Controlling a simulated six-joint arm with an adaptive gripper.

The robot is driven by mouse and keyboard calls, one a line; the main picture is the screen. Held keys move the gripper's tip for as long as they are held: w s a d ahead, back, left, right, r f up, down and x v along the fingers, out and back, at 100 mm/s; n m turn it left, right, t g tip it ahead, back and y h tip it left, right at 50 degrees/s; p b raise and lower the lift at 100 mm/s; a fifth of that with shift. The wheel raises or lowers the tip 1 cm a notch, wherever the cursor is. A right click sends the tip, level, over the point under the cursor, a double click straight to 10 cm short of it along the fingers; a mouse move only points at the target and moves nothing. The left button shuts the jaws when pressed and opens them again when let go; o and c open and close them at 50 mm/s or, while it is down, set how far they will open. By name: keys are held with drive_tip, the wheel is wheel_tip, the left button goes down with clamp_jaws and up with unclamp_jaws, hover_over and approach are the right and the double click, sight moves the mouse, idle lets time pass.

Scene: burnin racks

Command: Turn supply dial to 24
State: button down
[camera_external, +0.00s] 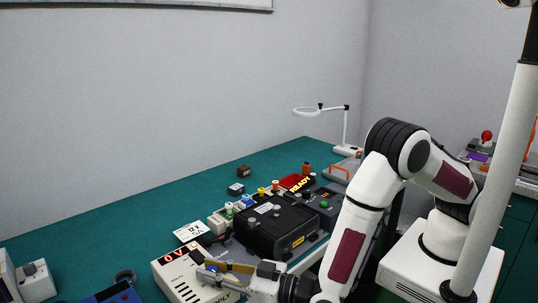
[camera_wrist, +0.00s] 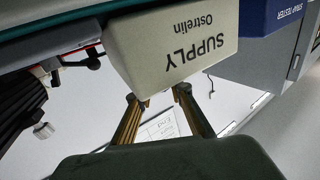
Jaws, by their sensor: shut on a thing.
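The supply (camera_external: 172,276) is a cream box at the front edge of the green bench, with dark slots and a dark display (camera_external: 180,250) whose red characters look like "0 V". In the wrist view the supply (camera_wrist: 185,45) shows its "SUPPLY Ostrelin" face. My gripper (camera_external: 212,267) is over the supply's top, its fingers shut around the dial, of which only a bit of blue shows between them. In the wrist view my gripper (camera_wrist: 158,97) has its two brass-coloured fingers apart at the supply's edge; the dial itself is hidden there.
A white card (camera_external: 191,232) reading "12 V 5A" lies behind the supply. A black unit (camera_external: 276,228) stands close to its right, with a red "READY" sign (camera_external: 298,183) beyond. A blue tester (camera_external: 118,294) is at the left. The bench's back left is clear.

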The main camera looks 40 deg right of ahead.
drive_tip(key=shift+s+m+t+h, duration=0.1)
drive_tip(key=shift+m+t+h, duration=0.4)
drive_tip(key=shift+m+h, duration=0.7)
drive_tip(key=shift+m+t+h, duration=0.5)
drive_tip(key=shift+m+h, duration=0.2)
drive_tip(key=shift+h, duration=0.9)
drive_tip(key=shift+m+h, duration=1.2)
drive_tip(key=shift+h, duration=0.7)
drive_tip(key=shift+m+h, duration=0.9)
drive_tip(key=shift+h, duration=0.5)
drive_tip(key=c, duration=1.8)
unclamp_jaws()
drive_tip(key=shift+s+a, duration=0.1)
drive_tip(key=s, duration=0.3)
drive_tip(key=s+a, duration=0.1)
drive_tip(key=s, duration=0.3)
drive_tip(key=s+a, duration=0.1)
drive_tip(key=s, duration=0.3)
drive_tip(key=shift+s+a, duration=0.1)
drive_tip(key=shift+s, duration=0.15)
